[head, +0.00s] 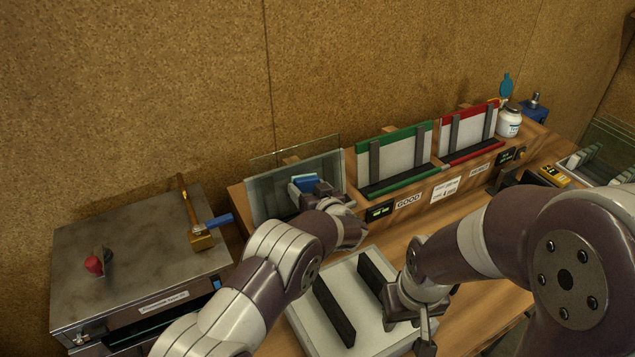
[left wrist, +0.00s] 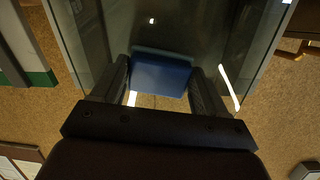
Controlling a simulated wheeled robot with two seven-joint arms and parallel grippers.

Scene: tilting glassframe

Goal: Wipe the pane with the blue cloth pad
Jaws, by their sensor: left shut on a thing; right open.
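The glass pane (head: 268,197) stands tilted at the back of the bench in the head view. It also fills the upper middle of the left wrist view (left wrist: 105,40). My left gripper (head: 312,192) is shut on the blue cloth pad (head: 306,182) in front of the pane. In the left wrist view the blue pad (left wrist: 160,78) sits between the two dark fingers, close to the glass; I cannot tell whether it touches. My right gripper (head: 424,330) is open and empty, low over the bench, partly hidden by its own arm.
A white tray (head: 318,338) with dark bars lies in front. A green rack (head: 395,155) and a red rack (head: 470,130) stand right of the pane. A white jar (head: 508,122) is at the far right end. A metal box (head: 130,250) with a wooden-handled tool (head: 190,215) is at left.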

